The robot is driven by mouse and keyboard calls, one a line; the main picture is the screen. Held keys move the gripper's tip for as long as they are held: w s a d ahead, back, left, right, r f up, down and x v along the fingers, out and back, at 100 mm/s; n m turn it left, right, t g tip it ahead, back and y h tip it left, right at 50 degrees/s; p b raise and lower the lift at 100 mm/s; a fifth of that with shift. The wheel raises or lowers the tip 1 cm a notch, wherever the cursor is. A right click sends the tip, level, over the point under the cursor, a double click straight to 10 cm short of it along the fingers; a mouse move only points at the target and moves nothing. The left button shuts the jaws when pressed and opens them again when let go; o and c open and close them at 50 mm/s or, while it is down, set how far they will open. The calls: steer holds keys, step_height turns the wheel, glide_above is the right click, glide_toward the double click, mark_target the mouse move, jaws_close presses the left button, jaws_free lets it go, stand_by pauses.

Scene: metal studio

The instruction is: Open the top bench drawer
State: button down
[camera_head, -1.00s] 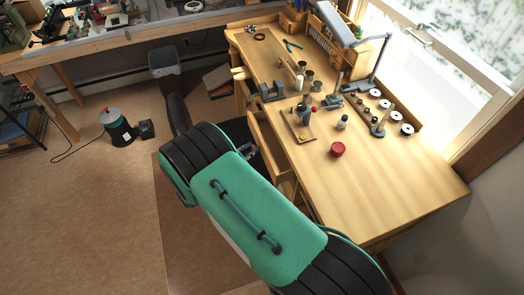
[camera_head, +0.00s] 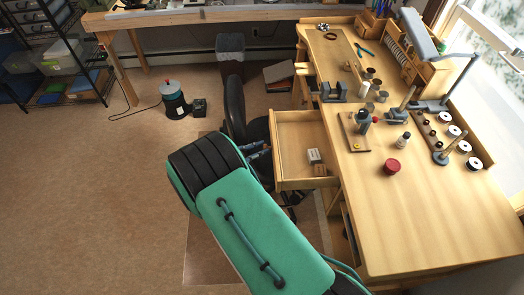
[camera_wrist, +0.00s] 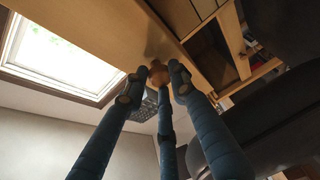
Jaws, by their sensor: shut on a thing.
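The wooden bench (camera_head: 420,215) stands at the right in the head view. Its top drawer (camera_head: 298,128) is pulled well out to the left, and its inside shows. My gripper (camera_head: 262,150) is at the drawer's left-hand front, partly hidden behind my green arm. In the wrist view, my gripper (camera_wrist: 156,86) has its fingers closed around a round wooden knob (camera_wrist: 158,73) on the drawer's front panel (camera_wrist: 95,25). The knob is hidden in the head view.
Two small boxes (camera_head: 315,157) lie in the drawer. A black chair (camera_head: 235,105) stands close to the drawer's far left side. Small tools and a red tin (camera_head: 391,166) are on the bench top. The floor (camera_head: 90,200) at the left is clear.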

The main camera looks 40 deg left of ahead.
steer(key=c, duration=1.4)
jaws_free()
steer(key=shift+w+a, duration=0.1)
steer(key=v, duration=0.5)
step_height(320, 180, up, 7)
